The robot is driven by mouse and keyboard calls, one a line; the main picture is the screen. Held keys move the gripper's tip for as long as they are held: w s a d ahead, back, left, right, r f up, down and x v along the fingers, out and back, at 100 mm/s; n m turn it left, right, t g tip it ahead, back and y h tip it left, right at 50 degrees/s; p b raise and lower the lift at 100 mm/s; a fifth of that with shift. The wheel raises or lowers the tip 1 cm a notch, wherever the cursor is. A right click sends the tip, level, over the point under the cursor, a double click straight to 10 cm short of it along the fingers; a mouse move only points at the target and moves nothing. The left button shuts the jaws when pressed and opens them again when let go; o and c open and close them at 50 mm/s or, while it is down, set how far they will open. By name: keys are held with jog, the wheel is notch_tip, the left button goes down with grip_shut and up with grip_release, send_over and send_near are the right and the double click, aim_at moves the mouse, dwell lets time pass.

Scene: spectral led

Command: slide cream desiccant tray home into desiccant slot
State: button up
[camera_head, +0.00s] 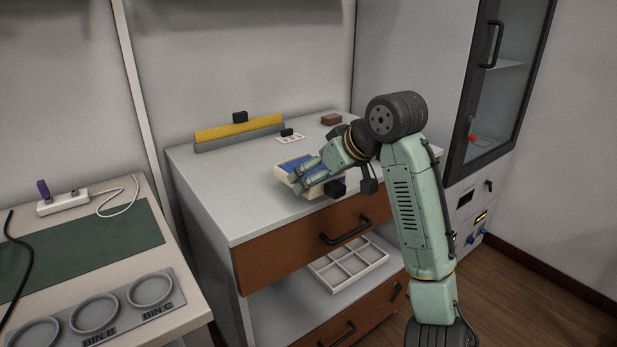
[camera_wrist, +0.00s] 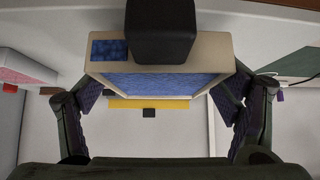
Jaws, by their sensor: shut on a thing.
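The cream desiccant tray (camera_head: 283,179) with a blue fill is at my gripper (camera_head: 313,176), over the top of the drawer cabinet. In the wrist view the tray (camera_wrist: 214,56) lies between the two fingers of my gripper (camera_wrist: 163,90), which is shut on its sides. A black block (camera_wrist: 161,30) like a handle is on the tray's near face and hides part of it. I cannot tell whether the tray rests on the cabinet or hangs just above it. The desiccant slot cannot be picked out for certain; a dark opening (camera_head: 466,197) shows on the right cabinet's lower panel.
The drawer cabinet's top (camera_head: 215,180) is clear at the left. A yellow bar (camera_head: 240,129), a small white tray (camera_head: 290,138) and a brown block (camera_head: 331,119) stand behind. The glass-door cabinet (camera_head: 505,80) is right. A divided tray (camera_head: 348,264) sits below.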

aim_at(314, 171)
jog(key=s+d+r, duration=0.1)
jog(key=s+d, duration=0.7)
jog(key=s, duration=0.1)
jog(key=shift+s+b, duration=0.3)
jog(key=shift+s, duration=0.05)
jog(key=shift+r, duration=0.1)
jog(key=w+a, duration=0.3)
jog(key=w+a+f, duration=0.1)
jog(key=w+a, duration=0.2)
jog(key=w, duration=0.1)
jog(key=w+a+p, duration=0.1)
jog(key=w+a, duration=0.2)
jog(key=w, duration=0.1)
jog(key=shift+w+a+f, duration=0.1)
jog(key=shift+a+f, duration=0.05)
jog(key=shift+w+a, duration=0.5)
jog(key=shift+w, duration=0.05)
jog(key=shift+f, duration=0.95)
jog(key=shift+f+p, duration=0.3)
jog(key=shift+p, duration=0.3)
jog(key=shift+f, duration=0.35)
jog(key=shift+f, duration=0.1)
